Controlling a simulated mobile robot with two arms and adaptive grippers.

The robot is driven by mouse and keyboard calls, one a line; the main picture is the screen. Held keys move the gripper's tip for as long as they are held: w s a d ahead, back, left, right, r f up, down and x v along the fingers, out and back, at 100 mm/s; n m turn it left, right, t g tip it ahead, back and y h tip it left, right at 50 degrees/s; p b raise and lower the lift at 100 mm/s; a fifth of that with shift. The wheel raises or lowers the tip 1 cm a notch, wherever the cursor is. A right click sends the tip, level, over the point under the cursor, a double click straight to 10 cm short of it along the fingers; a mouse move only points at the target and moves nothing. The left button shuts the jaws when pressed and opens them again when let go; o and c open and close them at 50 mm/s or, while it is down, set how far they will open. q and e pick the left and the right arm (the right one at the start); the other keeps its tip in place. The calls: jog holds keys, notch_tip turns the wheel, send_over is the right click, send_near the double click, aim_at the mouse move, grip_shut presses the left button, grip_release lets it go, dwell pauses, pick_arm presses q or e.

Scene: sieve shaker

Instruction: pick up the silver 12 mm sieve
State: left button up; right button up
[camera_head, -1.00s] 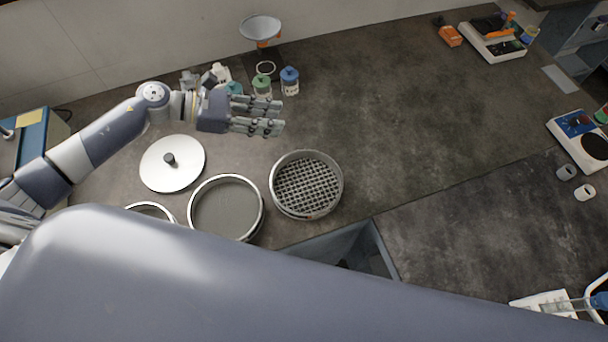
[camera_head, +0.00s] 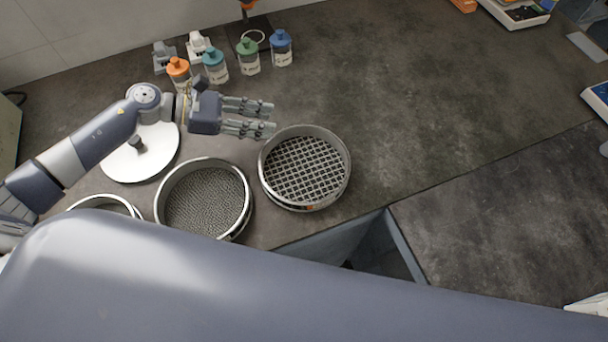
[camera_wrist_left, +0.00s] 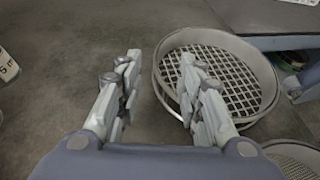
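The silver sieve with the coarse square mesh (camera_head: 304,168) stands on the dark bench near its front edge; it also shows in the left wrist view (camera_wrist_left: 233,80). My left gripper (camera_head: 273,118) is open and empty, just behind and left of that sieve's rim in the head view. In the left wrist view my left gripper (camera_wrist_left: 158,72) has its fingers apart, the right finger overlapping the near rim of the sieve in the picture. I cannot tell whether it touches. A finer-mesh silver sieve (camera_head: 207,199) stands left of it. My right gripper is out of view.
A round lid with a dark knob (camera_head: 142,158) lies under my left arm. Another silver ring (camera_head: 105,203) is partly hidden at lower left. Orange, teal, green and blue-capped bottles (camera_head: 249,58) stand behind the gripper. The bench right of the coarse sieve is clear.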

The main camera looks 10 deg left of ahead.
aim_at(303, 127)
pick_arm(q)
jog(key=shift+f, duration=0.3)
jog(key=p+x, duration=0.1)
jog(key=x, duration=0.3)
jog(key=shift+w+d, duration=0.1)
jog(key=shift+d, duration=0.15)
jog(key=p+x, duration=0.2)
jog(key=x, duration=0.3)
jog(key=shift+w+d+f, duration=0.1)
jog(key=shift+w+d, duration=0.1)
jog(key=shift+d, duration=0.1)
jog(key=shift+w+d+f, duration=0.1)
jog(key=shift+d+f, duration=0.1)
jog(key=shift+d, duration=0.1)
jog(key=shift+a, duration=0.1)
jog(key=shift+c, duration=0.6)
grip_shut()
